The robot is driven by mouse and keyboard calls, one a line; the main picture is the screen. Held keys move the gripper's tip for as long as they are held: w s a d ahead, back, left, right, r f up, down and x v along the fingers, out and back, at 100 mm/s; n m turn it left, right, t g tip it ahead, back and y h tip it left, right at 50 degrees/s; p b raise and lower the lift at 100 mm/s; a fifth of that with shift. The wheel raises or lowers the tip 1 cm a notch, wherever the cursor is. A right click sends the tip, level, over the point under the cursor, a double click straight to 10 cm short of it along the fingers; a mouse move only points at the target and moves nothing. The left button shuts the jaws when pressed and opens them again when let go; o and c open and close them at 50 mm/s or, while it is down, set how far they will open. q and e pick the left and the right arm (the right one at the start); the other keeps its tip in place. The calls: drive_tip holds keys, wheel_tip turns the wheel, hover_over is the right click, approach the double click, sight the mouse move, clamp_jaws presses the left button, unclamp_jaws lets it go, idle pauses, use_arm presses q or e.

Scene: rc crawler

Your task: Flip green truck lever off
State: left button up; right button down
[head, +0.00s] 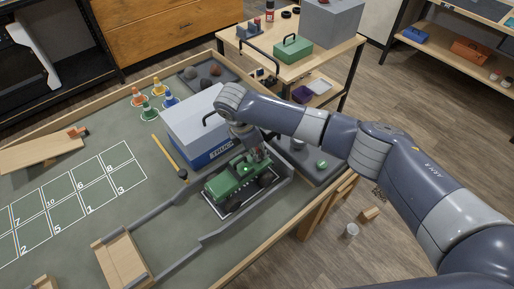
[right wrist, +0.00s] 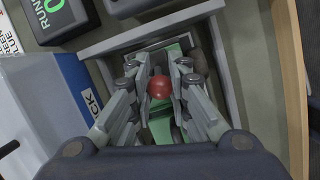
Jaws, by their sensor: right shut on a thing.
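The green truck (head: 232,183) stands in a grey-walled bay at the right part of the play table in the head view. Its green body also shows between my fingers in the right wrist view (right wrist: 160,128). A round red knob (right wrist: 160,87), seemingly the lever's top, sits between the two fingers. My right gripper (head: 258,157) reaches down onto the truck's rear part and is shut on the knob; it also shows in the right wrist view (right wrist: 160,78). The lever's shaft is hidden below the knob, so its tilt cannot be told. My left gripper is out of view.
A white and blue truck box (head: 195,125) stands close beside the bay. Grey bay walls (head: 285,187) run close around the truck. Small cones (head: 149,114) and a tray of rocks (head: 190,76) lie farther back. The numbered mat area (head: 75,200) at left is open.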

drive_tip(key=shift+w+d+r+g+y+p, duration=0.2)
drive_tip(key=shift+d+g+y+p, duration=0.15)
drive_tip(key=shift+g+y+p, duration=0.5)
drive_tip(key=shift+w+d+f+g+y+b, duration=0.15)
drive_tip(key=shift+g+y+b, duration=0.15)
drive_tip(key=shift+y, duration=0.3)
drive_tip(key=shift+w+d+g+y+b, duration=0.1)
drive_tip(key=shift+g+y+b, duration=0.15)
drive_tip(key=shift+y, duration=0.3)
drive_tip(key=shift+d+g+y, duration=0.1)
drive_tip(key=shift+g+y, duration=0.2)
drive_tip(key=shift+w, duration=0.1)
drive_tip(key=c, duration=1.5)
unclamp_jaws()
drive_tip(key=shift+o, duration=0.2)
drive_tip(key=v, duration=1.2)
drive_tip(key=shift+d, duration=0.1)
